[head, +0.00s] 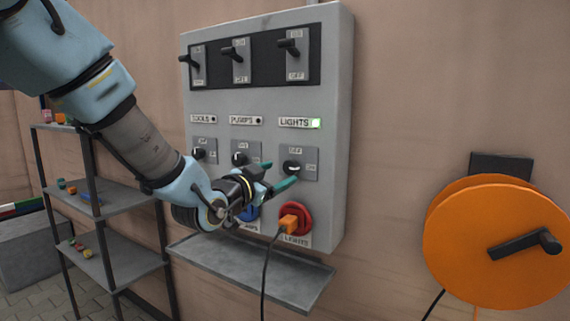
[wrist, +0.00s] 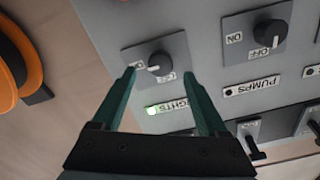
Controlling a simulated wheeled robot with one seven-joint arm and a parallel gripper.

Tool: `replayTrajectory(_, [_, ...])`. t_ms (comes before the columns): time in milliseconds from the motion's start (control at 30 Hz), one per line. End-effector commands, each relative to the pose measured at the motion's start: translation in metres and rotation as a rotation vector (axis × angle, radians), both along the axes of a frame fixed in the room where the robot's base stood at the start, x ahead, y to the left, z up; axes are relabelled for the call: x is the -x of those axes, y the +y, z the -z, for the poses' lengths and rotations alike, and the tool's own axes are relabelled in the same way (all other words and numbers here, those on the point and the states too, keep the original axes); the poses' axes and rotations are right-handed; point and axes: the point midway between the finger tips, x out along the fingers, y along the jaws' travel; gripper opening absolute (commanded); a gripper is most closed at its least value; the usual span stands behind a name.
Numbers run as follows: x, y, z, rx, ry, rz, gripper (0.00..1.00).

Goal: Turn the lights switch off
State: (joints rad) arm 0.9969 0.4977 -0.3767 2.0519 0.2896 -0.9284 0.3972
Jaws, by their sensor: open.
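The lights switch (head: 292,167) is a black rotary knob on a grey plate, with OFF above and ON to its right. In the wrist view, turned upside down, the knob (wrist: 160,63) has a white mark that points towards ON. The green lamp (head: 316,123) beside the LIGHTS label is lit. My gripper (head: 283,173) is open and empty, with its teal fingers just in front of the knob plate. In the wrist view the fingertips (wrist: 160,73) appear on either side of the knob. I cannot tell whether they touch it.
The grey panel (head: 265,100) also carries lever switches, a pumps knob (head: 239,158) and a tools knob (head: 198,154). An orange plug (head: 289,223) sits in a red socket below. A ledge (head: 290,280) juts out underneath. An orange reel (head: 470,245) hangs right; shelves (head: 110,260) stand left.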

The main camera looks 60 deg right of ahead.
Motion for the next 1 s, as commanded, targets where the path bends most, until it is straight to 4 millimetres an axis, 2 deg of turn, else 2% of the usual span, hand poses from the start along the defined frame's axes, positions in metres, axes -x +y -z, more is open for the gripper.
replayTrajectory(100, [0.000,-0.021,-0.002,0.000,0.001,0.000,0.76])
replayTrajectory(300, [0.000,-0.041,-0.001,-0.001,0.001,0.000,0.76])
replayTrajectory(667, [-0.001,-0.045,0.000,-0.001,0.000,-0.001,0.76])
replayTrajectory(1000, [-0.001,-0.045,0.000,-0.001,0.000,-0.001,0.38])
